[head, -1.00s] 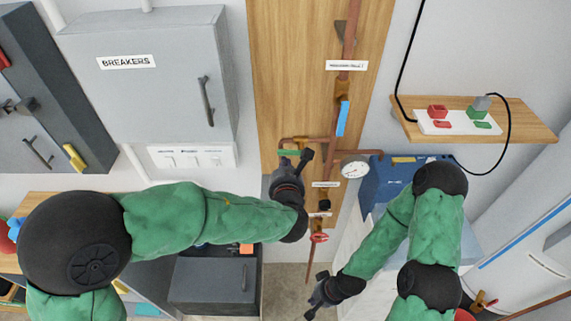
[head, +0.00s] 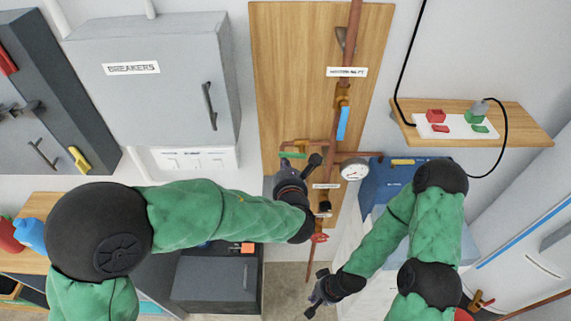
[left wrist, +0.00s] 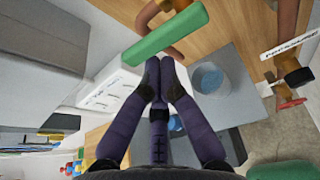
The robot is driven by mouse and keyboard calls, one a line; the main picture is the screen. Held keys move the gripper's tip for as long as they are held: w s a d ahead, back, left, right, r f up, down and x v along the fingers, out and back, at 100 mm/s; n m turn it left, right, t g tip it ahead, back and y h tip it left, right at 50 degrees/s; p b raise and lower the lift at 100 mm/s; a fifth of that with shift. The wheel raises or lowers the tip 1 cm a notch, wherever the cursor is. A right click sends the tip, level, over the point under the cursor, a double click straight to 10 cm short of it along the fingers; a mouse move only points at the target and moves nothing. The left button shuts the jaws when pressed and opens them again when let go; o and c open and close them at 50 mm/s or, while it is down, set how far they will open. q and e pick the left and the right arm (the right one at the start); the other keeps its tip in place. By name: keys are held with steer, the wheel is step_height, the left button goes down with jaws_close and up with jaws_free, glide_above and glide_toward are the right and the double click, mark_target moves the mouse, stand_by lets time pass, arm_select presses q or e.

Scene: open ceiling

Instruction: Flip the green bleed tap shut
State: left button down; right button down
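The green bleed tap lever (head: 293,155) lies roughly horizontal on a short copper branch left of the main pipe on the wooden board. It also shows large in the left wrist view (left wrist: 166,38), slanting across just beyond my fingertips. My left gripper (head: 300,168) is just below the lever in the head view; in the left wrist view its two fingers (left wrist: 160,72) are together and empty. A small gap seems to separate the tips from the lever, but contact is hard to judge. My right gripper (head: 317,293) hangs low, away from the tap; its finger opening is unclear.
The copper pipe (head: 341,90) also carries a blue lever (head: 343,123), a round gauge (head: 354,170) and a red valve wheel (head: 319,237) close to my left wrist. A breaker box (head: 150,80) is at left; a shelf with a plugged cable (head: 520,128) is at right.

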mark_target(287, 157)
arm_select(q)
step_height(287, 157, up, 2)
steer(key=m+y+p, duration=0.1)
steer(key=p, duration=0.1)
steer(key=m+y+p, duration=0.1)
steer(key=m+p, duration=0.1)
steer(key=shift+r, duration=0.25)
steer(key=m+p, duration=0.1)
steer(key=r+m+p, duration=0.1)
steer(key=shift+d+t+y+p, duration=0.15)
steer(key=shift+t+y+p, duration=0.15)
steer(key=shift+t+y, duration=0.1)
steer(key=m+p, duration=0.1)
steer(key=m, duration=0.1)
steer(key=d+r+m+t+y+p, duration=0.1)
steer(key=m+p, duration=0.1)
steer(key=shift+r, duration=0.2)
steer(key=shift+d+r+m+t+y+p, duration=0.2)
steer(key=shift+d+m+p, duration=0.05)
steer(key=shift+m+p, duration=0.25)
steer(key=shift+d+r+m+t+y+p, duration=0.15)
steer(key=shift+d+m+t+y+p, duration=0.1)
steer(key=shift+m+p, duration=0.25)
steer(key=shift+d, duration=0.1)
